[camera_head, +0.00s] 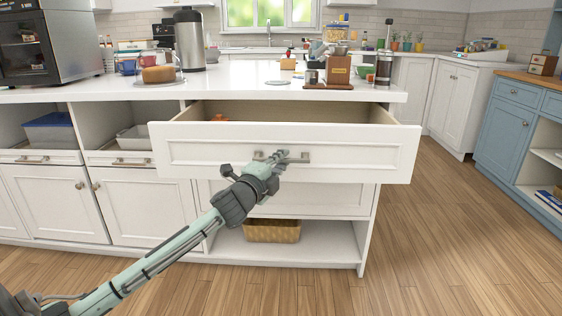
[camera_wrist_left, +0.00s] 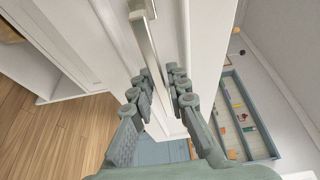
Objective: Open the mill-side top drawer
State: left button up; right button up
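The mill-side top drawer (camera_head: 205,150) at the right end of the white island stands pulled far out, its inside showing. Something orange (camera_head: 219,118) lies inside near the left; the front hides most of the contents. My left gripper (camera_head: 284,157) is at the bar handle (camera_head: 303,157) in the middle of the drawer front. In the left wrist view the handle (camera_wrist_left: 147,38) runs between the fingers (camera_wrist_left: 162,88), which are closed in around it. The wooden mill (camera_head: 338,70) stands on the counter above the drawer. My right gripper is not in view.
Under the open drawer are another closed drawer (camera_head: 317,199) and a shelf with a wicker basket (camera_head: 272,231). A steel flask (camera_head: 189,40) and a cake on a stand (camera_head: 159,74) are on the counter. The wooden floor (camera_head: 440,240) to the right is clear.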

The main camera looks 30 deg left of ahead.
pick_arm(q)
jog(key=shift+o, duration=0.9)
jog(key=s+d, duration=0.2)
jog(key=s, duration=1)
jog(key=shift+w, duration=0.1)
